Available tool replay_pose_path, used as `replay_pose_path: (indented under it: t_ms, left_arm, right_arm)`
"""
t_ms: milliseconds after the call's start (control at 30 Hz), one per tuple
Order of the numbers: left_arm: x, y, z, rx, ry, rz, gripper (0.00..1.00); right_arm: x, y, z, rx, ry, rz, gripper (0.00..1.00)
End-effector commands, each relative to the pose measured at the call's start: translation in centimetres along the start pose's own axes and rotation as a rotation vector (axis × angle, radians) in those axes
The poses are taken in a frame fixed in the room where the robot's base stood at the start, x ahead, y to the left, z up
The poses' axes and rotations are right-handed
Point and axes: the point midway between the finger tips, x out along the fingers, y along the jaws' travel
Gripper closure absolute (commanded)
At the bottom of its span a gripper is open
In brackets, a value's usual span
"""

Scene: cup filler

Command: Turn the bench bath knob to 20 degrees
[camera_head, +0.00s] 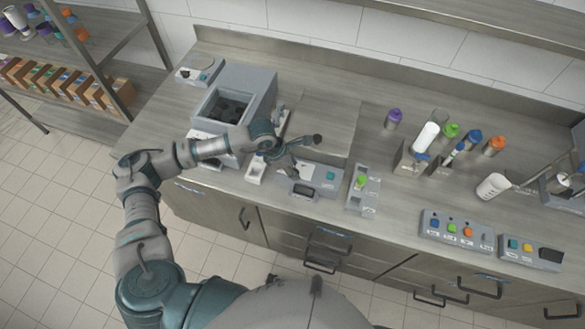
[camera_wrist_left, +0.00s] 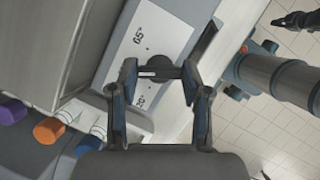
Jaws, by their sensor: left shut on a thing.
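The bench bath (camera_head: 263,88) is a grey box with an open, dark-bottomed basin at the left of the bench. Its pale front panel (camera_head: 202,149) is partly covered by my left arm. In the left wrist view the white panel (camera_wrist_left: 165,28) carries the marks 65° and 20°. The dark round knob (camera_wrist_left: 153,64) stands on it between these marks. My left gripper (camera_wrist_left: 158,74) is shut on the knob, one finger on each side. The knob is hidden in the head view. The exact knob angle cannot be read.
A white tray (camera_head: 255,171) is close by. A shelf rack is at the left.

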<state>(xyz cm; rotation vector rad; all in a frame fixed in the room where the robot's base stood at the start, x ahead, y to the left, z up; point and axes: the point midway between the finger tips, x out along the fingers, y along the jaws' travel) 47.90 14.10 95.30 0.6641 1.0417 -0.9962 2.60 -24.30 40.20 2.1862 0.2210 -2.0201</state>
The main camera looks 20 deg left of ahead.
Motion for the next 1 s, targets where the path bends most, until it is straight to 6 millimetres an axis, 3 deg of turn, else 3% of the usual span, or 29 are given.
replay_pose_path:
  t_ms: [167, 233, 500, 700, 1000]
  left_arm:
    - [0.3, 0.0, 0.0, -0.153, -0.003, 0.066, 0.87]
    - [0.3, 0.0, -0.1, -0.215, -0.002, 0.092, 0.87]
    - [0.3, -0.1, 0.0, -0.452, -0.003, 0.19, 0.87]
    - [0.3, -0.2, 0.1, -0.627, -0.004, 0.262, 0.87]
    - [0.2, -0.2, 0.2, -0.853, -0.003, 0.356, 0.87]
  right_arm:
    - [1.3, 0.0, 0.2, 0.0, -0.006, 0.0, 1.0]
    - [1.2, 0.2, -2.0, 0.002, 0.013, 0.002, 1.0]
    - [0.7, 0.1, -6.7, 0.01, 0.032, 0.001, 1.0]
    - [-0.3, 0.1, -9.8, 0.014, 0.045, 0.001, 1.0]
    - [-1.9, 0.2, -12.6, 0.019, 0.057, 0.001, 1.0]
